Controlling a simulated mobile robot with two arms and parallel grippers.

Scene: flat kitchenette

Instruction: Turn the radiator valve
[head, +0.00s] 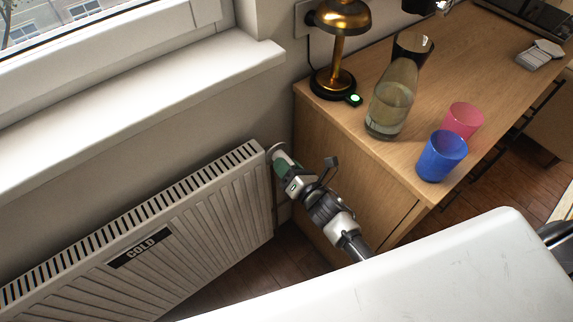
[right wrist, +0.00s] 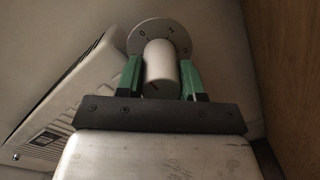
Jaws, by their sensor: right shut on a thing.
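The radiator valve is a pale cylindrical knob (right wrist: 160,70) in front of a round dial disc (right wrist: 160,32) with dark marks, seen in the right wrist view. A short reddish mark shows low on the knob. My right gripper (right wrist: 160,80) has its green fingers on both sides of the knob and is shut on it. In the head view my right gripper (head: 279,158) is at the right end of the white radiator (head: 190,232), with only the pale edge of the disc (head: 276,148) showing. The radiator bears a black label (head: 140,247) reading "COLD". My left gripper is not in view.
A wooden cabinet (head: 345,190) stands close to the right of the valve. On it are a brass lamp (head: 337,45), a glass bottle with liquid (head: 390,100), a blue cup (head: 441,157) and a pink cup (head: 463,119). A white window sill (head: 130,100) runs above the radiator.

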